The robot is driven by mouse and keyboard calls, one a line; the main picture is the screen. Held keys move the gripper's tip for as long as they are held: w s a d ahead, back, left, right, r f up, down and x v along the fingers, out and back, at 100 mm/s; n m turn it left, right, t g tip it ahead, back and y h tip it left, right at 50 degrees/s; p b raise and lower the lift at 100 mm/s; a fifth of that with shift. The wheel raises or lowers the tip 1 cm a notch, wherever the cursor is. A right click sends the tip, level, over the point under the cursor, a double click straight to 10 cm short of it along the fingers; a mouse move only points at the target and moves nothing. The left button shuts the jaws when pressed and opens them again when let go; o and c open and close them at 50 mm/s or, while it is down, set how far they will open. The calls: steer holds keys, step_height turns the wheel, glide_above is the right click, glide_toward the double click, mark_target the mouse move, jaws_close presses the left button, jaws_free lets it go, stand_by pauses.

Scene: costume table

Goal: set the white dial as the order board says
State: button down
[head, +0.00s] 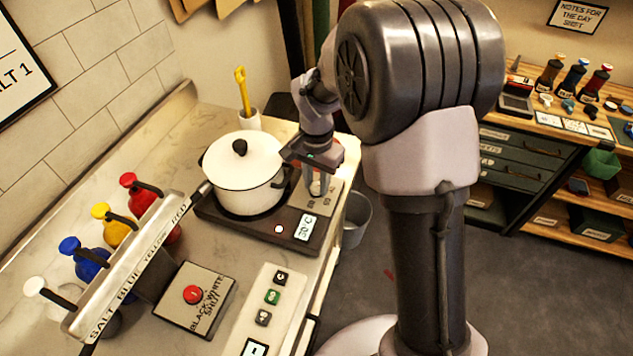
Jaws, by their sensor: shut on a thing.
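My gripper (318,187) points down at the small grey plate (322,206) at the right rear of the dark hot plate. It is shut on what appears to be the white dial, which the fingers mostly hide, so I cannot read its setting. Small marks on the plate are too small to read. The order board (18,75) is at the upper left, cut off by the picture edge; only the ending "LT 1" shows.
A white lidded pot (240,185) stands on the hot plate (262,228), left of my gripper. Its small display (304,228) is hard to read. A rack (130,270) of coloured bottles, a red button (193,294) and a white panel (276,320) lie nearer.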

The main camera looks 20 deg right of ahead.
mark_target(317, 186)
steer(key=shift+m, duration=0.5)
steer(key=c, duration=1.1)
jaws_free()
steer(key=shift+r, duration=0.1)
step_height(317, 186, up, 17)
steer(key=p, duration=0.6)
steer(key=shift+r, duration=0.15)
